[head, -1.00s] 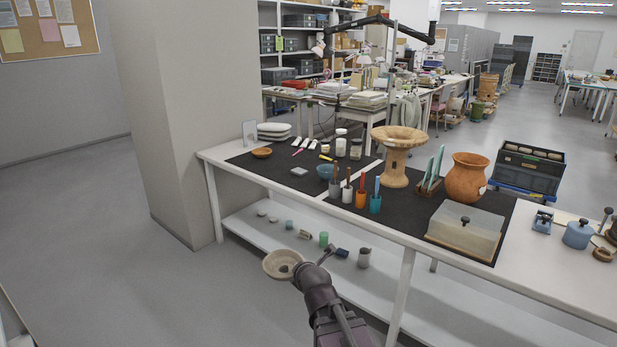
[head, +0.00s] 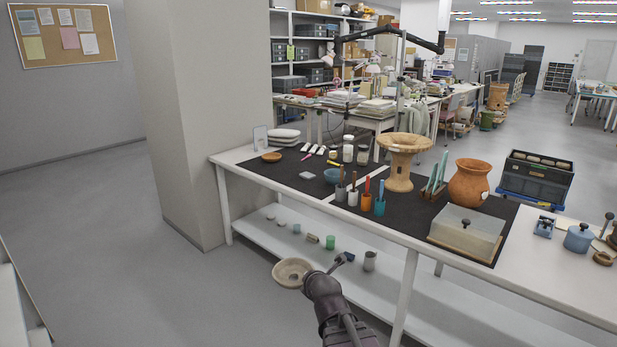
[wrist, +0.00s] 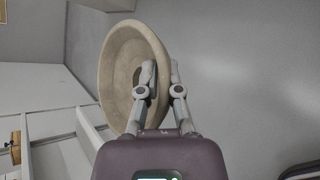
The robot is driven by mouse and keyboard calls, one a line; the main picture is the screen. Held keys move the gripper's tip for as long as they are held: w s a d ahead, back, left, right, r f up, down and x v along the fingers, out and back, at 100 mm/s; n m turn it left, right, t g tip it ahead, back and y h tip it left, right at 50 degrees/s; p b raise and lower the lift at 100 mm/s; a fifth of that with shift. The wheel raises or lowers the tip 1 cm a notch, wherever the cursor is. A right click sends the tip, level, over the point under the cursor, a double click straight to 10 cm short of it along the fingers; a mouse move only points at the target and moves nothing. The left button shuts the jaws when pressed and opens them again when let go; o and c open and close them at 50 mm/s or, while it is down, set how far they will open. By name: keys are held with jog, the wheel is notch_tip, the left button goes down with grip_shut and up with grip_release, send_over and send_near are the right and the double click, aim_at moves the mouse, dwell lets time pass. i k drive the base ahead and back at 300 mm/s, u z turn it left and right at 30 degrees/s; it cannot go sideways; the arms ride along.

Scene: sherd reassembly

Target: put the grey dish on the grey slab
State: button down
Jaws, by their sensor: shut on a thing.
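The dish (head: 289,268), a round shallow bowl that looks pale beige-grey here, is held in the air in front of the bench, below the level of its top. It also shows in the wrist view (wrist: 116,62), tilted on its side in that picture. My gripper (wrist: 162,76) is shut on the dish's wall, one finger inside and one outside. A small light grey flat piece (head: 306,175), which looks like the grey slab, lies on the dark mat near the blue bowl. Nothing visible is on it.
The bench (head: 225,158) carries a brown dish (head: 271,157), a blue bowl (head: 332,176), tool cups (head: 352,196), a tall clay stand (head: 400,170), a clay pot (head: 468,184) and a clear-covered box (head: 466,233). Small items stand on its lower shelf (head: 275,235). A pillar (head: 195,110) stands left.

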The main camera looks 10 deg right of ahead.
aim_at(307, 175)
jog(key=z, duration=0.55)
jog(key=i, duration=2)
